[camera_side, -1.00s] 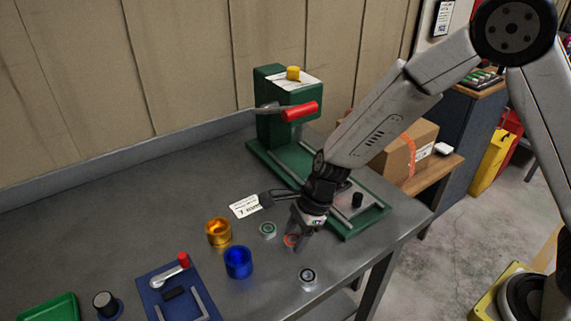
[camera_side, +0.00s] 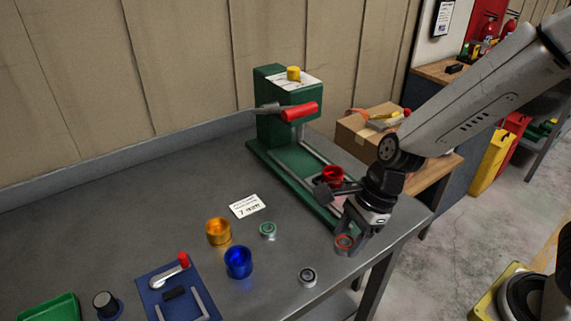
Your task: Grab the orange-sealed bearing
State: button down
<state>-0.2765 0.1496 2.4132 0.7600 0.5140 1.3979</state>
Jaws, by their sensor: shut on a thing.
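The orange-sealed bearing (camera_side: 345,242) is a small ring with an orange-red face. It is between the fingertips of my gripper (camera_side: 346,243), which is shut on it. The gripper and bearing are over the right part of the grey bench, in front of the green press. I cannot tell how high the bearing is above the bench. A green-sealed bearing (camera_side: 268,230) and a dark-sealed bearing (camera_side: 307,277) lie on the bench to the left, apart from the gripper.
A green press (camera_side: 285,125) with a red handle stands behind; a red cup (camera_side: 332,175) is on its base close to my gripper. An orange cup (camera_side: 218,231), a blue cup (camera_side: 239,262), a white card (camera_side: 247,206) and a blue fixture (camera_side: 178,289) are to the left.

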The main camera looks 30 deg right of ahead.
jog(key=shift+s+d+r, duration=0.2)
jog(key=shift+s+r, duration=0.05)
jog(key=shift+s, duration=0.25)
